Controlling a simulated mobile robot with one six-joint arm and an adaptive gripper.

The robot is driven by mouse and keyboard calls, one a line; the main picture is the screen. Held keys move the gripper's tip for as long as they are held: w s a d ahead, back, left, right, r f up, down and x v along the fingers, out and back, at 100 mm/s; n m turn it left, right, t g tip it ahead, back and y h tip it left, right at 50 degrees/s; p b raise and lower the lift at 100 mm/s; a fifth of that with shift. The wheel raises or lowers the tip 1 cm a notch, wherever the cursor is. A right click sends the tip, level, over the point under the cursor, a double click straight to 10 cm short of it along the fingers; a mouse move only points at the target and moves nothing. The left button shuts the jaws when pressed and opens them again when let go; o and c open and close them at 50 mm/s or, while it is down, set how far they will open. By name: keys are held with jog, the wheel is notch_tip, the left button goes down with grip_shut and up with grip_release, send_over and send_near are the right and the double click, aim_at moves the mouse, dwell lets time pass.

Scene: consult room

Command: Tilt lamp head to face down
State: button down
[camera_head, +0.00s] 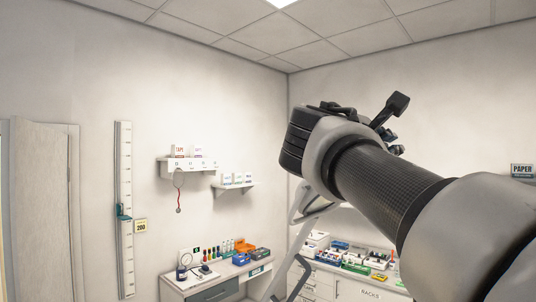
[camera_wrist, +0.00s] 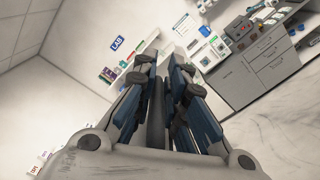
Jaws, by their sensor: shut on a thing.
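My gripper (camera_wrist: 157,75) shows in the wrist view with its blue-padded fingers closed on a dark grey bar (camera_wrist: 156,115). The bar runs lengthwise between the fingers. I cannot tell from this view which part of the lamp it is, and no lamp head shows clearly. In the head view my arm reaches up from the lower right and hides most of the gripper. A small black paddle-like part sticks out beyond the wrist there; I cannot tell what it belongs to.
In the head view, a desk (camera_head: 212,286) with bottles and boxes stands at the back. White drawers (camera_head: 325,284) with racks are right of it. Wall shelves (camera_head: 188,165) hold small boxes. A height scale (camera_head: 125,210) and a door (camera_head: 42,210) are left. Open space surrounds the raised wrist.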

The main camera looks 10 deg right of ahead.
notch_tip(320, 180, down, 8)
jog(key=s+d+m+b, duration=0.1)
jog(key=s+m+b, duration=0.1)
jog(key=m+b, duration=0.4)
jog(key=shift+d+m+b, duration=0.25)
jog(key=shift+m+b, duration=0.05)
jog(key=shift+b, duration=1.95)
jog(key=c, duration=1.7)
grip_release()
jog(key=shift+a, duration=0.1)
